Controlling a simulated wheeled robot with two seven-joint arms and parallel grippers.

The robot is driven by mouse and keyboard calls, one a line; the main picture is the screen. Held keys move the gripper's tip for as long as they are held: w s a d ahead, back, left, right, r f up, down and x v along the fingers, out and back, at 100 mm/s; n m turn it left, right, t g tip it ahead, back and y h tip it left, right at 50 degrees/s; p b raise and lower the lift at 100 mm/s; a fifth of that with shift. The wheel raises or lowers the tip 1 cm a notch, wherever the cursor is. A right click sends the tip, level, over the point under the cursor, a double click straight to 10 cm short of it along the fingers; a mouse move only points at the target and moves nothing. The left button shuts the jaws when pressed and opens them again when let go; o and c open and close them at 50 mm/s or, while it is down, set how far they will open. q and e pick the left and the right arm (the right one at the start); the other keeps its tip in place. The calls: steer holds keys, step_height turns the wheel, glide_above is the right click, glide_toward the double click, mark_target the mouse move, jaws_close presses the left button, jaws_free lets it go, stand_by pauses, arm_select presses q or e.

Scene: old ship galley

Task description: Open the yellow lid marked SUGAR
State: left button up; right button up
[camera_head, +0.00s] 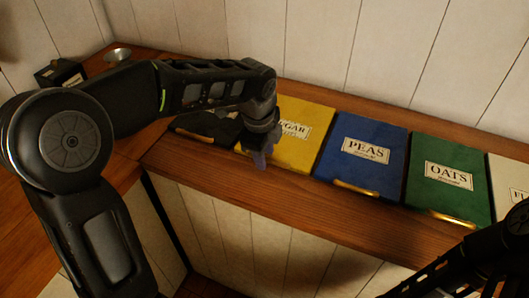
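The yellow lid (301,143) lies flat in the wooden counter and looks closed. Its label is partly covered, with "GAR" readable. My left arm reaches over from the left, and my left gripper (260,161) points down at the lid's front left edge. The gripper hides that corner and most of the lid's handle. I cannot tell whether its fingers are open or touch anything. My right arm shows at the lower right, but its gripper is not clearly in view.
To the right are a blue PEAS lid (361,153), a green OATS lid (449,178) and a pale lid (510,178) cut by the frame. A dark lid (207,127) is left of the yellow one. A metal funnel-like dish (118,55) and a black box (60,73) stand at back left.

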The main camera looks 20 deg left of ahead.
arm_select(q)
steer(key=shift+c, duration=0.2)
jaws_close()
stand_by(1.1)
